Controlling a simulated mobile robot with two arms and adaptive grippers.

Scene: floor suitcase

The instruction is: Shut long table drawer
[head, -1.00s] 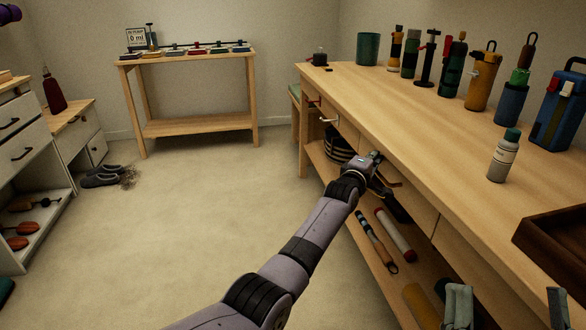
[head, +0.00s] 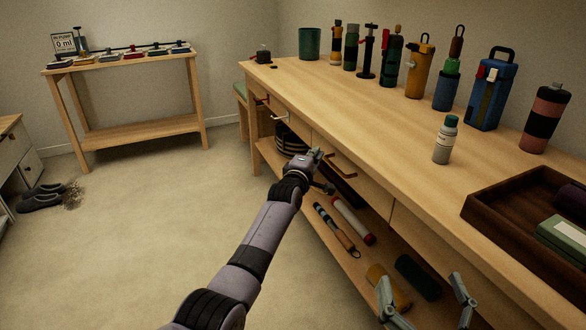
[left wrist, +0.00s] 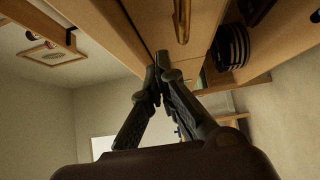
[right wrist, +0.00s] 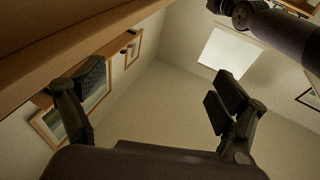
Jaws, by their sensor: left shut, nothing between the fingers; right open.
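The long wooden table (head: 370,110) runs along the right in the head view. A drawer front (head: 372,178) with a brown bar handle (head: 342,164) is set below its top, and the handle also shows in the left wrist view (left wrist: 182,22). I cannot tell how far this drawer stands out. My left gripper (head: 322,166) is shut and empty, close to the drawer front beside the handle; contact is unclear. It shows from behind in the left wrist view (left wrist: 160,65). My right gripper (head: 424,288) is open and empty, low in front of the table.
More drawer handles (head: 278,115) sit further left. The lower shelf (head: 300,200) carries a striped basket and several rolled items. Several bottles (head: 392,62), a white bottle (head: 444,142) and a dark tray (head: 490,208) stand on the tabletop.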

